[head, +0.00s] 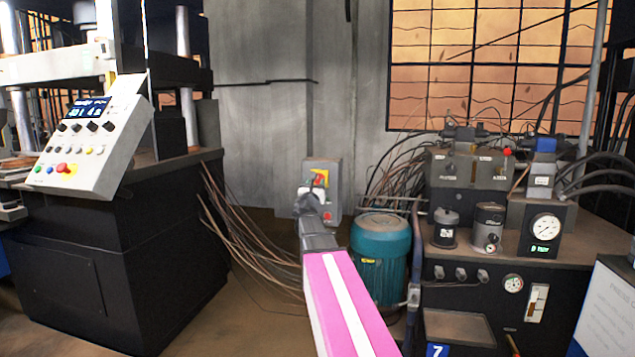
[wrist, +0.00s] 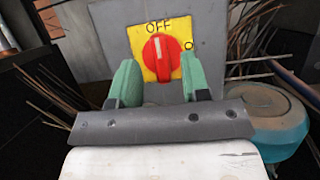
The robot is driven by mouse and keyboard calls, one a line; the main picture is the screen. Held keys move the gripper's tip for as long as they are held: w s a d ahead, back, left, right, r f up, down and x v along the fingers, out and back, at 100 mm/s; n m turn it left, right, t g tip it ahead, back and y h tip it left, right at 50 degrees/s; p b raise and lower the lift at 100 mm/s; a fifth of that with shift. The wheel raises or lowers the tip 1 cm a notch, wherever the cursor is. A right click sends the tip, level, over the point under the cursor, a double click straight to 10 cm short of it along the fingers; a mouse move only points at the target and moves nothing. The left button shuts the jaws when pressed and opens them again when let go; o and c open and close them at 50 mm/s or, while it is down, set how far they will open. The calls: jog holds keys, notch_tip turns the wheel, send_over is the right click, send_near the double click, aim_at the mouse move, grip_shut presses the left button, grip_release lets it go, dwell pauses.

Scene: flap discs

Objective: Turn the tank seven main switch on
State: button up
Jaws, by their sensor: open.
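The main switch is a red rotary knob (wrist: 162,58) on a yellow plate (wrist: 142,35) on a grey box (wrist: 112,30). The knob's white mark is upright, pointing at the word OFF. A partly cut-off letter O shows at the plate's right. In the head view the grey box (head: 333,172) stands at the back wall, its knob partly behind my gripper (head: 311,203). In the wrist view my gripper (wrist: 158,68) is open, with one green finger on each side of the knob. I cannot tell whether the fingers touch it.
A teal motor (head: 381,258) stands right of the box, beside a hydraulic unit (head: 470,165) with hoses and gauges. A blue label (head: 437,350) reads 7. A press with a control panel (head: 85,140) stands left. Loose cables (head: 245,240) hang between.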

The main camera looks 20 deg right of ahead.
aim_at(318, 180)
jog(key=shift+x, duration=1.3)
grip_shut()
jog(key=shift+m+h, duration=0.3)
jog(key=shift+m, duration=0.3)
jog(key=m+g+h, duration=0.1)
jog(key=m, duration=0.1)
jog(key=m+g+h, duration=0.1)
jog(key=m, duration=0.2)
jog(key=shift+m, duration=0.3)
jog(key=m+g, duration=0.1)
jog(key=m, duration=0.2)
jog(key=m+g+h, duration=0.1)
jog(key=m+g, duration=0.1)
jog(key=m, duration=0.1)
jog(key=shift+d, duration=0.1)
jog(key=m+g, duration=0.2)
jog(key=m, duration=0.3)
jog(key=shift+f, duration=0.1)
jog(key=m, duration=0.2)
jog(key=m+g+y, duration=0.1)
jog(key=m, duration=0.1)
jog(key=shift+s+g, duration=0.1)
jog(key=shift+g, duration=0.2)
jog(key=shift+m, duration=0.5)
